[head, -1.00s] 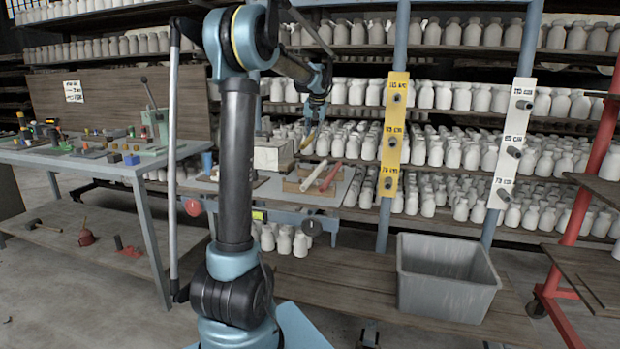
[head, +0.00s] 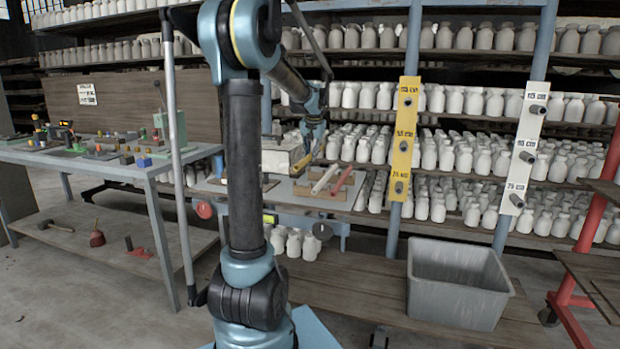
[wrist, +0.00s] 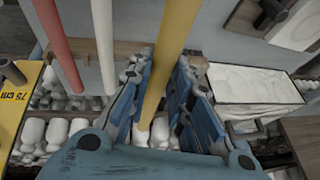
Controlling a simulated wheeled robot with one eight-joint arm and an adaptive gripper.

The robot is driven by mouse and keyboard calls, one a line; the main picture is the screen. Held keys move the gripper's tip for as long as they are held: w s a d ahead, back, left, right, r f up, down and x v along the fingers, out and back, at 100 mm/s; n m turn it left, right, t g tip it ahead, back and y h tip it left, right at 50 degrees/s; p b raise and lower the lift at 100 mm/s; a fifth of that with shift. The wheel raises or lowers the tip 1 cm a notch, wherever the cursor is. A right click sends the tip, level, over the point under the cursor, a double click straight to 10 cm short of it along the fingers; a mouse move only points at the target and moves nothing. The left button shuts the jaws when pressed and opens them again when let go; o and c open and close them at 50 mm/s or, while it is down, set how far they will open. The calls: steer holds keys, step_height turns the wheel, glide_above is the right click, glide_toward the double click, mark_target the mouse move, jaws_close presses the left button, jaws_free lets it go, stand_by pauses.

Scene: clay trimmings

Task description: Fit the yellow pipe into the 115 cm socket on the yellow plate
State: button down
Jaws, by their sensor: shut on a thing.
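My gripper (head: 314,128) is shut on the yellow pipe (head: 303,160), close to the pipe rack, left of the yellow plate. In the wrist view the yellow pipe (wrist: 172,45) runs between the two blue fingers (wrist: 158,100). Whether the pipe touches the rack is not clear. The yellow plate (head: 402,133) is fixed upright on a blue post, with three dark sockets one above another. The 115 cm socket (head: 407,102) is the top one and looks empty. The plate's lower part shows at the left of the wrist view (wrist: 22,118).
A white pipe (head: 324,180) and a red pipe (head: 343,180) lie on the wooden rack, on a grey bench. A white plate (head: 528,150) with sockets hangs to the right. A grey bin (head: 458,285) stands below the plates. Shelves of white bottles fill the back.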

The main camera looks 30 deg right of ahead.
steer(key=shift+f, duration=3.95)
steer(key=shift+f, duration=0.15)
steer(key=c, duration=1.5)
jaws_free()
steer(key=shift+o, duration=0.2)
steer(key=v, duration=1.7)
steer(key=shift+s+a, duration=0.2)
steer(key=shift+a, duration=0.2)
